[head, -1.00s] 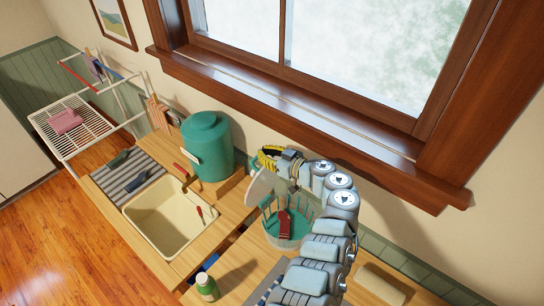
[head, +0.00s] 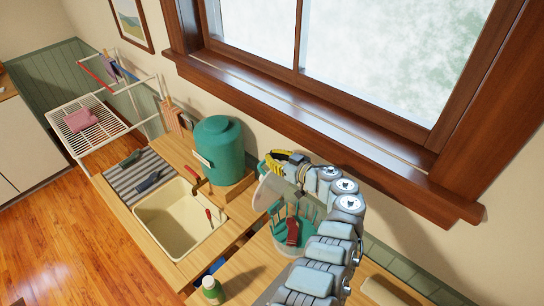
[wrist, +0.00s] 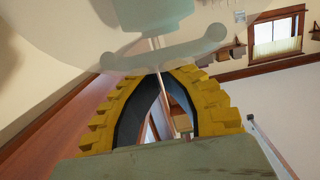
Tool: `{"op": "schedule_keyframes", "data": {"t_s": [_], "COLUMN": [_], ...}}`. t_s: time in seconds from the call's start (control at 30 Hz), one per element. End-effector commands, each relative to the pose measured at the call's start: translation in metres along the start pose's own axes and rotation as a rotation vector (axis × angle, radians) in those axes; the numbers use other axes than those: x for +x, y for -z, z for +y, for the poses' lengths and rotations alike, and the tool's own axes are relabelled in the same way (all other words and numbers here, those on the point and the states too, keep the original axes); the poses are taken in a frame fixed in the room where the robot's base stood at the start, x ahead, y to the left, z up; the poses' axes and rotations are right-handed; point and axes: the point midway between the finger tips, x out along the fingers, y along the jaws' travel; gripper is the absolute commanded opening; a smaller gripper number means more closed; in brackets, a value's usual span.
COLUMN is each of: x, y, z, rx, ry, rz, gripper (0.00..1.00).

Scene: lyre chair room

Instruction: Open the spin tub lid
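The spin tub (head: 292,250) is a round teal tub with upright slats, on the wooden counter beside my arm. A red object (head: 292,232) shows at it. Its pale lid (head: 267,192) stands steeply tilted at the tub's left side, leaving the tub's top uncovered. In the wrist view the lid (wrist: 70,35) is a translucent disc with a curved grip bar (wrist: 165,52). My gripper (wrist: 162,72) has yellow fingers whose tips come together just beside this bar. They look shut with nothing clearly between them. I cannot tell whether they touch the lid.
A teal drum (head: 221,150) stands behind and left of the lid. A cream sink (head: 180,218) lies further left. A green bottle (head: 212,291) stands on the front counter. The window sill (head: 300,115) runs close behind my arm.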

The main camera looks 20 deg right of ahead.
Motion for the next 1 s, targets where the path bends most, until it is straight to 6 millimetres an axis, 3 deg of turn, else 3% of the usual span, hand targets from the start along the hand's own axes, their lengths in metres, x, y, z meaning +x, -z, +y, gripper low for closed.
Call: {"op": "schedule_keyframes", "data": {"t_s": [0.4,0.47,1.0], "x": [-0.028,-0.030,-0.087], "y": [0.021,0.017,0.036], "z": [0.000,-0.001,0.001], "rx": [0.001,0.000,0.000], "ry": [0.000,0.001,-0.002], "rz": [-0.001,-0.001,-0.002], "gripper": [0.00,0.00,0.00]}}
